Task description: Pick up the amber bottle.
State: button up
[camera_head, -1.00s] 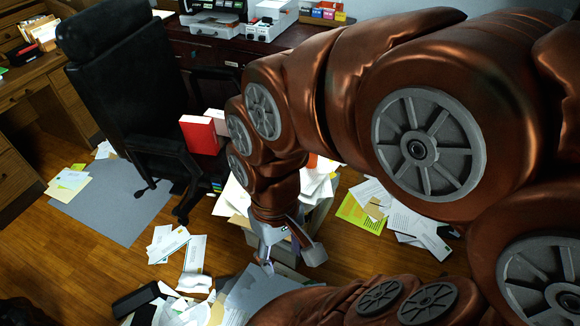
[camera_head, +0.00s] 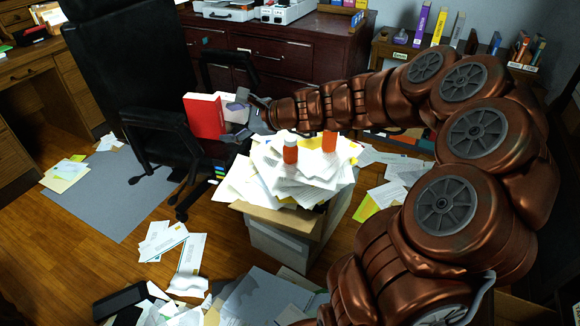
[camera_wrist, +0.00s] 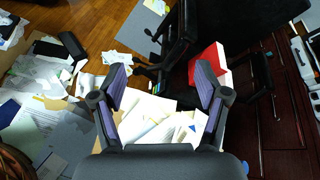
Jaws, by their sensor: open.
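Two amber-orange bottles stand upright on a heap of papers in the head view. The left bottle (camera_head: 290,153) has a pale cap. The right bottle (camera_head: 329,142) is a little farther right, and its top is at the edge of my arm. My gripper (camera_head: 236,118) is up and to the left of both bottles, apart from them, beside the red box. Its two fingers are spread with nothing between them, as the wrist view (camera_wrist: 160,76) also shows. Neither bottle shows in the wrist view.
A dark cabinet (camera_head: 300,62) is behind. Loose papers (camera_head: 180,250) litter the floor.

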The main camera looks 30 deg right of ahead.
jog(key=w+d+f+m+t+h+b, duration=0.2)
jog(key=w+d+f+m+h+b, duration=0.15)
jog(key=d+f+m, duration=0.5)
jog(key=m+h+b, duration=0.3)
jog(key=m, duration=0.2)
send_near(293, 140)
jog(key=x, duration=0.4)
jog(key=shift+a+f, duration=0.1)
jog(key=shift+f, duration=0.05)
jog(key=shift+b+x, duration=0.4)
jog(key=shift+x, duration=0.8)
jog(key=b+x, duration=0.1)
jog(key=x, duration=0.3)
jog(key=shift+b, duration=0.35)
jog(key=shift+w+f, duration=0.1)
jog(key=shift+w, duration=0.45)
jog(key=c, duration=1.3)
